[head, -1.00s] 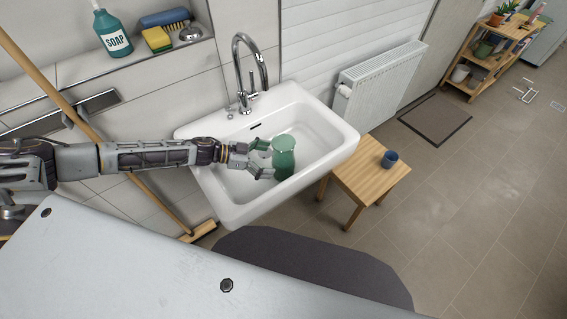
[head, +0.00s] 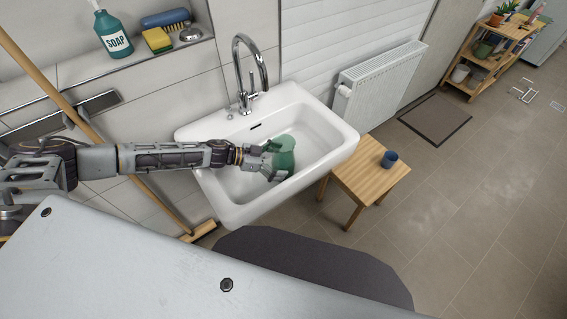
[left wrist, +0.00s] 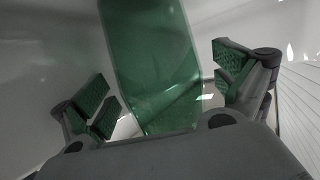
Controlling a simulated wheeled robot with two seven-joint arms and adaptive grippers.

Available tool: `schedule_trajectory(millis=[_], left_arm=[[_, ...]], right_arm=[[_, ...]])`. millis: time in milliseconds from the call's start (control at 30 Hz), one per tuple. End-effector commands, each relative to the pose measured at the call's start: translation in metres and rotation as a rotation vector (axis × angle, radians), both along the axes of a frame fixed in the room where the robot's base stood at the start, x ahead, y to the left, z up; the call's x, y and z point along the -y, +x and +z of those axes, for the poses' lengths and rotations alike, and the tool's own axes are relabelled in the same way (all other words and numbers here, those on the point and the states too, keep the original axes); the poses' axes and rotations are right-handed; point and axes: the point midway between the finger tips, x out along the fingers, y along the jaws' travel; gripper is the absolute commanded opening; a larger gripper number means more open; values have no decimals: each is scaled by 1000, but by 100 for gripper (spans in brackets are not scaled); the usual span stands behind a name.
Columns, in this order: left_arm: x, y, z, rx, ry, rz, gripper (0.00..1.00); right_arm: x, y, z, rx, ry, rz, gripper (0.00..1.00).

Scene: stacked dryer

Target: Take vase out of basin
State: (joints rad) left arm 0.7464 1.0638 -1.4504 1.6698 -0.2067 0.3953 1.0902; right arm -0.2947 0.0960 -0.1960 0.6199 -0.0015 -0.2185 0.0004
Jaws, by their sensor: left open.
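In the left wrist view the vase (left wrist: 152,60) fills the middle between the two open fingers of the left gripper (left wrist: 165,92), with gaps visible on both sides. The lower part of the vase is partly hidden by my gripper. My right gripper is not in view.
A chrome faucet (head: 250,75) rises behind the basin. A wooden stool (head: 372,178) with a blue cup (head: 389,159) stands right of it. A radiator (head: 382,82) is on the wall. A soap bottle (head: 113,35) and sponges sit on the ledge at upper left.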

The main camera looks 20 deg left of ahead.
Motion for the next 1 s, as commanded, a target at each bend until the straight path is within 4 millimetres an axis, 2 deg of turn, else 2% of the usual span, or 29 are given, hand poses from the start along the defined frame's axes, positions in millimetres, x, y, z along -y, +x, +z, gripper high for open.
schedule_trajectory(millis=[233, 700, 1000], left_arm=[[11, 5, -5, 0, 0, 0, 98], [12, 5, -5, 0, 0, 0, 98], [11, 5, -5, 0, 0, 0, 60]], right_arm=[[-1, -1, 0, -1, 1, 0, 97], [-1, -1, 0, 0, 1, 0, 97], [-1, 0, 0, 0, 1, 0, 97]])
